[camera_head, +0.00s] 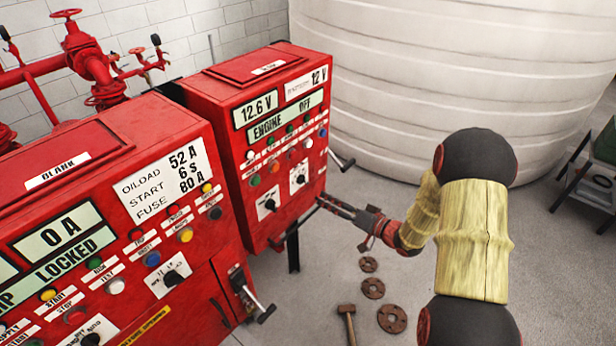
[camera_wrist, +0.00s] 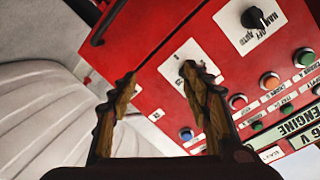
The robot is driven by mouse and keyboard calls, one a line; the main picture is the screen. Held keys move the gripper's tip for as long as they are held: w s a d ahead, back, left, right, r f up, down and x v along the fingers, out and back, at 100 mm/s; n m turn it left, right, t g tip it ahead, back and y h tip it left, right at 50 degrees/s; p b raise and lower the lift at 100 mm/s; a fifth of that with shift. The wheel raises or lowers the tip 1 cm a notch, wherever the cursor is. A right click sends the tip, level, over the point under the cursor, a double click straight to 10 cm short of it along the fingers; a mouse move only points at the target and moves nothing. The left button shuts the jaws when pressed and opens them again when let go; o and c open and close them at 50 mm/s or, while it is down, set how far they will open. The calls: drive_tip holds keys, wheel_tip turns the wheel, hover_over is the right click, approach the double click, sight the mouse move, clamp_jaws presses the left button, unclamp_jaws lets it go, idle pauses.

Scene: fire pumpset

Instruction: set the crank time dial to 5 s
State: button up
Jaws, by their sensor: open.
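The crank time dial appears to be the right one of two black knobs on white plates low on the far red engine cabinet; this dial (camera_head: 299,179) is small in the head view. In the wrist view its numbered white plate (camera_wrist: 190,50) lies behind the right finger, which hides most of the knob. I cannot read its setting. My gripper (camera_head: 323,202) is open and empty, just right of the cabinet's lower front. In the wrist view the gripper (camera_wrist: 158,80) has its fingers spread, with the dial at the right finger rather than centred between them. Contact cannot be told.
A MAN/OFF/AUTO knob (camera_wrist: 258,18) and several coloured buttons (camera_wrist: 270,82) share the panel. A crank-like handle (camera_head: 342,160) sticks out on the cabinet's right side. A nearer red cabinet (camera_head: 110,190) stands left. A white tank (camera_head: 450,70) is behind. A hammer (camera_head: 347,318) lies on the floor.

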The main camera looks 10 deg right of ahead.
sight(307, 183)
drive_tip(key=shift+m+t+y, duration=0.4)
drive_tip(key=shift+m+y, duration=0.1)
drive_tip(key=shift+y, duration=0.3)
drive_tip(key=w+a+r, duration=0.1)
drive_tip(key=a, duration=0.1)
drive_tip(key=w+a+r+b, duration=0.1)
drive_tip(key=w+a, duration=0.1)
drive_tip(key=w+a+r, duration=0.2)
drive_tip(key=shift+w, duration=0.25)
drive_tip(key=c, duration=0.3)
drive_tip(key=c, duration=0.8)
